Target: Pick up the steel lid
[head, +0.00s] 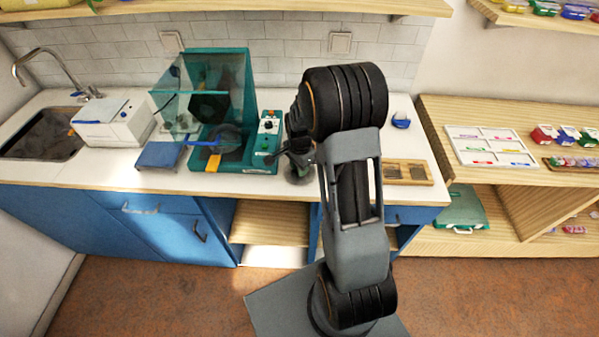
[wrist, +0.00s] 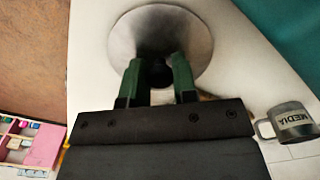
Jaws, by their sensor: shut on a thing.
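The steel lid (wrist: 197,28) is a round, shiny grey disc in the wrist view, with a dark knob at its middle. My gripper (wrist: 156,74) has its two green fingers shut on that knob. The lid lies beyond the fingertips over a white surface. In the head view my gripper (head: 299,152) is at the worktop, right of the teal machine, and mostly hidden by my arm. I cannot tell whether the lid touches the surface below.
A teal machine (head: 262,168) with a clear raised cover stands close left of my gripper. A grey mug marked MEDIA (wrist: 292,124) is near the lid in the wrist view. A wooden tray (head: 428,181) lies right of my arm. A sink (head: 40,135) is far left.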

